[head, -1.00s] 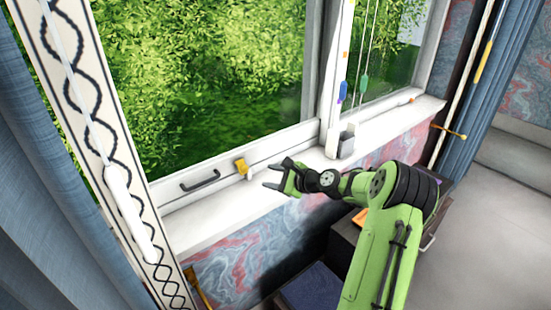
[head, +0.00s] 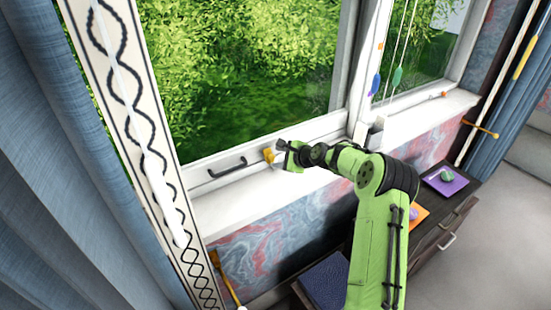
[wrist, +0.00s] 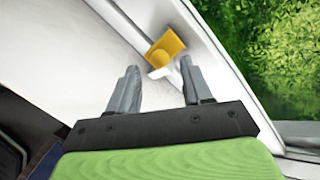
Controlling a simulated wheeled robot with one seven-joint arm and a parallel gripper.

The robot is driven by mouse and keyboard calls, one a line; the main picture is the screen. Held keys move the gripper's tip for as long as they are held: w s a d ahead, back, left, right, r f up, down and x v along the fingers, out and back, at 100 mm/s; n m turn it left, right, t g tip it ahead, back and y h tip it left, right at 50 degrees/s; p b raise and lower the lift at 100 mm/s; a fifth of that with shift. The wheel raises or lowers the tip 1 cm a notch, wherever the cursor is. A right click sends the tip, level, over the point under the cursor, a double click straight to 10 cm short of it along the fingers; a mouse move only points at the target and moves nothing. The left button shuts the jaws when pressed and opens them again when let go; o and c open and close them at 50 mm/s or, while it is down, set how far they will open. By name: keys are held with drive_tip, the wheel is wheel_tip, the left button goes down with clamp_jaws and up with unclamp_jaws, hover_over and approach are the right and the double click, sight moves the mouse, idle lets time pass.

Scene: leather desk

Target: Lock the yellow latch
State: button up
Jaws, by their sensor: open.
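The yellow latch (head: 268,156) is a small block on the lower rail of the window frame, just right of a dark handle. In the wrist view the yellow latch (wrist: 166,47) lies just beyond the fingertips, with a small white piece at its lower edge. My gripper (head: 279,156) is right beside the latch in the head view. In the wrist view my gripper (wrist: 159,72) has its two grey fingers apart with nothing held between them. The right fingertip is close to the white piece; I cannot tell whether they touch.
The dark window handle (head: 227,167) is left of the latch. The white windowsill (head: 235,203) runs below it. A dark cabinet (head: 440,225) with a purple tray (head: 445,181) is at the right.

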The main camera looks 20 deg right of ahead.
sight(273, 157)
drive_tip(key=x, duration=0.3)
drive_tip(key=shift+w+a+f, duration=0.1)
drive_tip(key=shift+w, duration=0.1)
drive_tip(key=shift+c, duration=0.3)
clamp_jaws()
drive_tip(key=shift+f+t+b, duration=0.3)
drive_tip(key=shift+f+b, duration=0.15)
drive_tip(key=shift+b, duration=0.55)
drive_tip(key=f+t+b, duration=0.1)
drive_tip(key=b, duration=0.2)
drive_tip(key=shift+y, duration=0.3)
drive_tip(key=b, duration=0.1)
drive_tip(key=t+b, duration=0.1)
drive_tip(key=b, duration=0.1)
drive_tip(key=shift+f+t, duration=0.3)
drive_tip(key=shift+w+t+y+b, duration=0.15)
drive_tip(key=shift+t+y+b, duration=0.15)
drive_tip(key=shift+t+b, duration=0.35)
drive_tip(key=shift+r, duration=0.15)
